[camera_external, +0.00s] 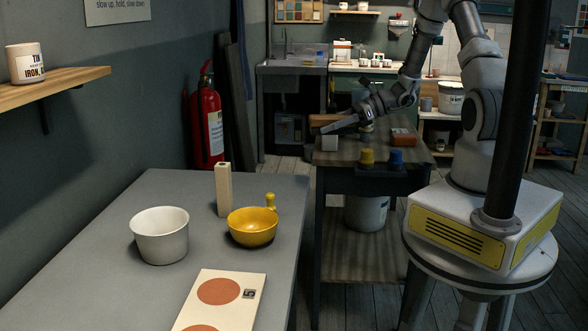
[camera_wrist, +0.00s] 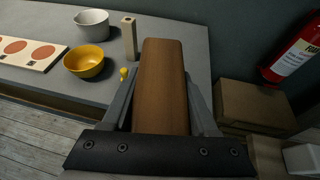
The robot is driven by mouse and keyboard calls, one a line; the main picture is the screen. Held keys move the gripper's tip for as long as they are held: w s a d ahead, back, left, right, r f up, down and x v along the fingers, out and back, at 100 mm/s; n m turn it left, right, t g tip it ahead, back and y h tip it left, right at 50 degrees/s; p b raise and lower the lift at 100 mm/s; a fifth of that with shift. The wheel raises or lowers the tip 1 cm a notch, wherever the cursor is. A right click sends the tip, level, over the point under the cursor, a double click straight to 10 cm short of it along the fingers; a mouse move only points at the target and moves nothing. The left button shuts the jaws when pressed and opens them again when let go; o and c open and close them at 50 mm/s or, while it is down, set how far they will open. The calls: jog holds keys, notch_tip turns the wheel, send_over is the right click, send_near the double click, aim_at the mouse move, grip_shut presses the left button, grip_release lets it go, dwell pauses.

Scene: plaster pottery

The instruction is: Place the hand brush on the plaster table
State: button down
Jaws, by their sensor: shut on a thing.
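My gripper (camera_external: 338,127) is shut on the hand brush (camera_external: 322,119), which shows as a brown wooden block. In the wrist view the brush (camera_wrist: 161,85) lies lengthwise between the two fingers of my gripper (camera_wrist: 160,95) and points away from the wrist. Its bristles cannot be made out. In the external view the brush is held near the far left end of a dark workbench. The grey plaster table (camera_external: 110,215) stands to the left in the foreground, apart from the brush. In the wrist view the table (camera_wrist: 190,45) lies beyond the brush.
On the grey table are a white bowl (camera_external: 160,236), a yellow bowl (camera_external: 252,228), an upright wooden block (camera_external: 223,190) and a board with orange circles (camera_external: 240,283). A fire extinguisher (camera_external: 207,125) hangs behind.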

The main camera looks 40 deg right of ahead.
notch_tip(320, 180, up, 8)
jog(key=p, duration=0.9)
jog(key=shift+w+a+f+m+t+h+b, duration=0.1)
jog(key=shift+a+f+m+t+h+b, duration=0.25)
jog(key=shift+f+m+t+b, duration=0.3)
jog(key=shift+w+a+f+m+t+h+b, duration=0.15)
jog(key=shift+f+m+t+h+b, duration=0.4)
jog(key=shift+b, duration=0.4)
jog(key=shift+f+m+t+h+b, duration=0.5)
jog(key=shift+f+m+h+b, duration=0.1)
jog(key=shift+f+m+h, duration=0.15)
jog(key=shift+s+d+f+m+h+b, duration=0.3)
jog(key=shift+d+f+m+h, duration=0.15)
jog(key=shift+f+m+h, duration=0.1)
jog(key=shift+d, duration=0.15)
jog(key=w+d+f+m+t+h+b, duration=0.15)
jog(key=w+d+f+b, duration=0.3)
jog(key=d, duration=0.55)
jog(key=m+h+b, duration=0.4)
jog(key=h+b, duration=0.1)
jog(key=b, duration=0.3)
send_over(405, 154)
notch_tip(405, 154, down, 8)
jog(key=shift+t, duration=0.35)
jog(key=shift+s+f+b, duration=0.1)
jog(key=shift+f+b, duration=1.2)
jog(key=shift+f, duration=2.2)
jog(key=shift+f+b, duration=0.6)
jog(key=shift+b, duration=0.05)
